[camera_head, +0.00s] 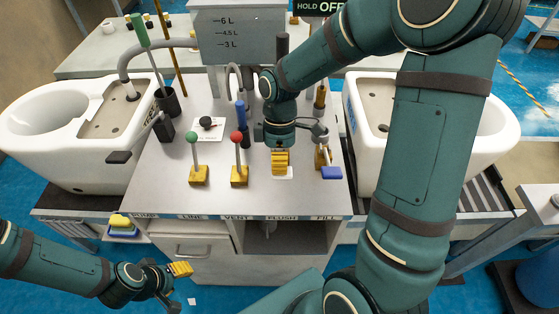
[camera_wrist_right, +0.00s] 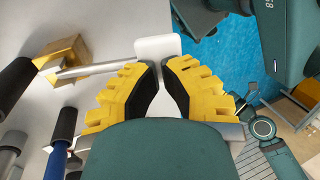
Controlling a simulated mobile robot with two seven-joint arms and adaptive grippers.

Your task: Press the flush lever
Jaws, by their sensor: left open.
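My right gripper (camera_head: 280,162) points down over the console, above the place labelled FLUSH. A small white paddle (camera_head: 283,174) lies just under its fingertips. The wrist view shows the white paddle (camera_wrist_right: 157,47) just beyond the fingertips (camera_wrist_right: 162,66), at the end of a thin metal rod (camera_wrist_right: 95,70) from a brass block (camera_wrist_right: 65,52); this looks like the flush lever. The fingertips are close together with a narrow gap, and nothing shows between them. I cannot tell whether they touch the paddle. My left gripper (camera_head: 181,269) is open and empty, low at the left, away from the console.
A green-ball lever (camera_head: 192,138) and a red-ball lever (camera_head: 237,138) on yellow bases stand left of my right gripper. A blue handle (camera_head: 331,172) is close on its right. White toilet bowls (camera_head: 45,115) flank the console (camera_head: 225,190). Its front left surface is clear.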

